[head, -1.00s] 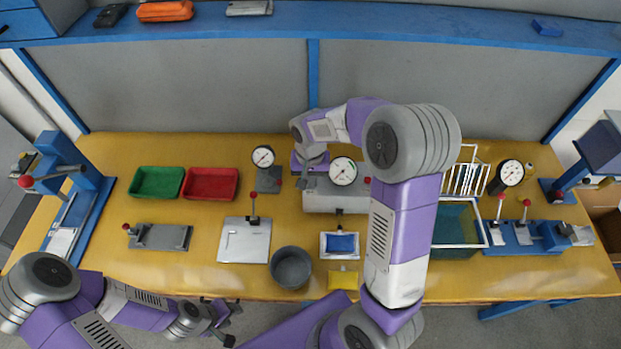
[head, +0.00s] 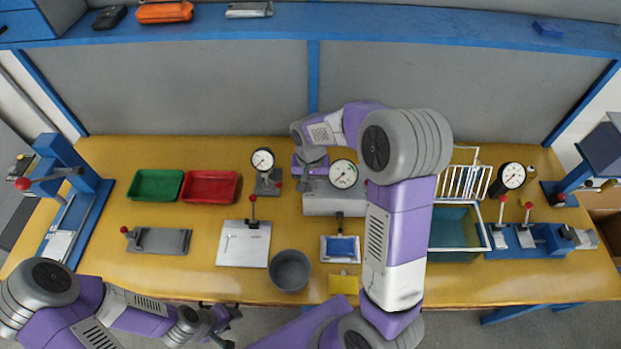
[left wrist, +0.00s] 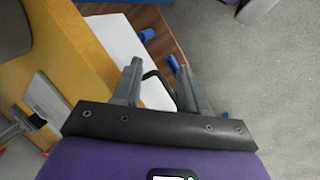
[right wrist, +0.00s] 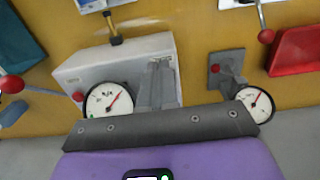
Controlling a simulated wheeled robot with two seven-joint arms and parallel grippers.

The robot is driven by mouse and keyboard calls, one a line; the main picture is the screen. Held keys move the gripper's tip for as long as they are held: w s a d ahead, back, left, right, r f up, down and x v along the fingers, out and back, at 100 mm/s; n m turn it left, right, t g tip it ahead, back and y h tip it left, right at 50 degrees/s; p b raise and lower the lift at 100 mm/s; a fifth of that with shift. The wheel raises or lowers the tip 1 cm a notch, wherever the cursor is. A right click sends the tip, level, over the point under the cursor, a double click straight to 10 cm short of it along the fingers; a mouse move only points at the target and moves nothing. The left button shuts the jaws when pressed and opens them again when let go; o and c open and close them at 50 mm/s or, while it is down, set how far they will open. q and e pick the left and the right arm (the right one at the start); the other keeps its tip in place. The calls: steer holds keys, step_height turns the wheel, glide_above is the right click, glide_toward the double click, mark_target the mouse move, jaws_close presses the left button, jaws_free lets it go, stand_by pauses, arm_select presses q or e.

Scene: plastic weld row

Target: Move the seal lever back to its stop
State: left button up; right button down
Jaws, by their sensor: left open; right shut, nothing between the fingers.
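A grey box with a round gauge (head: 335,203) stands mid-bench; it also shows in the right wrist view (right wrist: 140,62). In the right wrist view, a lever with a red knob (right wrist: 12,83) reaches out from the box's left side there. I take this for the seal lever; no label shows, and my right arm covers that side in the head view. My right gripper (right wrist: 157,80) is shut and empty above the box, away from the knob. It also shows at the box's left end in the head view (head: 304,184). My left gripper (left wrist: 158,72) is open and empty, off the bench's front edge.
A gauge stand (head: 268,182) is left of the box. A grey bin (head: 290,270) and a blue pad on a tray (head: 341,246) lie in front. A white rack (head: 465,180) and teal crate (head: 457,228) are to the right.

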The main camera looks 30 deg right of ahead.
steer(key=shift+w+d+r, duration=0.15)
steer(key=shift+w, duration=0.1)
steer(key=shift+w+d, duration=0.15)
steer(key=shift+w, duration=0.15)
stand_by(0.4)
steer(key=shift+w+d+p, duration=0.2)
steer(key=shift+w+p, duration=0.1)
steer(key=shift+w+d, duration=0.15)
steer(key=shift+w, duration=0.2)
steer(key=shift+d, duration=0.1)
